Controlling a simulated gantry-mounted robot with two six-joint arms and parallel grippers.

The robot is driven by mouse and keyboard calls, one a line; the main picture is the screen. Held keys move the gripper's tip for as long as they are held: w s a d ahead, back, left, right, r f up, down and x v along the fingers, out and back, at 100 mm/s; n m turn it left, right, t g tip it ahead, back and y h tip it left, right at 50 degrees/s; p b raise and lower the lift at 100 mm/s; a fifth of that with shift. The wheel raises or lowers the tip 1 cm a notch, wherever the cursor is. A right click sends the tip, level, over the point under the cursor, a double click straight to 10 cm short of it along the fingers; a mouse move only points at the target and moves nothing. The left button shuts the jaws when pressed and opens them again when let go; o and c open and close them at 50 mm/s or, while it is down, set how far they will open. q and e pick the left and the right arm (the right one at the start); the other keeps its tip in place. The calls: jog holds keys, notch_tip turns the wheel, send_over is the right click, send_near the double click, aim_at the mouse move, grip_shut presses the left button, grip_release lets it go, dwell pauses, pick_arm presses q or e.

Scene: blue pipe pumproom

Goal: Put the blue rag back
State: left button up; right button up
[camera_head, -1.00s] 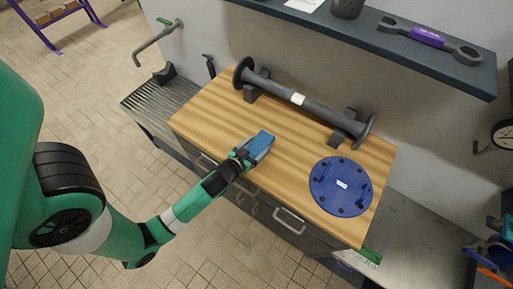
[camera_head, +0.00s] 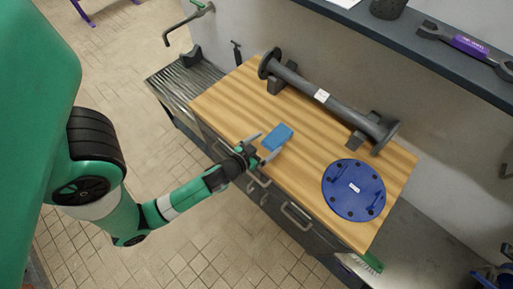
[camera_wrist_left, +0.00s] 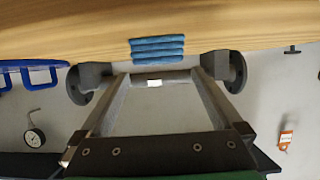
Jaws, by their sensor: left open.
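The blue rag (camera_head: 277,138), a folded block, lies on the wooden worktop (camera_head: 234,92) near its front edge, left of the blue disc. My left gripper (camera_head: 265,146) is open at the worktop's front edge. Its fingers point at the rag, and the rag lies just beyond the fingertips, not held. In the left wrist view the rag (camera_wrist_left: 157,49) shows as stacked folds beyond the two spread fingers. My right gripper is not in view.
A grey flanged pipe (camera_head: 325,98) rests on supports along the worktop's back. The blue round flange plate (camera_head: 353,190) lies at the right. A slatted metal drainer (camera_head: 187,80) is at the left. A dark shelf (camera_head: 430,48) with a purple-handled wrench (camera_head: 466,44) overhangs behind.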

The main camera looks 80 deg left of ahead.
pick_arm(q)
jog(key=v, duration=0.7)
jog(key=shift+b, duration=0.4)
jog(key=shift+r, duration=0.1)
jog(key=w+d+r+m+t+h, duration=0.1)
jog(key=w+d+r+t, duration=0.25)
jog(key=w+r, duration=0.8)
jog(key=w+d+r+m+t+h, duration=0.15)
jog(key=w+r+t, duration=0.35)
jog(key=w+r, duration=0.7)
jog(key=s+d+r+m+t+h, duration=0.2)
jog(key=d+r, duration=0.1)
jog(key=r, duration=0.8)
jog(key=s+d+r+m+t+h, duration=0.2)
jog(key=s+d+r+t+h, duration=0.1)
jog(key=r, duration=0.9)
jog(key=s+d+r+m+t+h, duration=0.2)
jog(key=d+r, duration=0.3)
jog(key=r, duration=0.7)
jog(key=shift+s+d+t+h, duration=0.15)
jog(key=shift+s+t+h, duration=0.3)
jog(key=shift+t, duration=0.1)
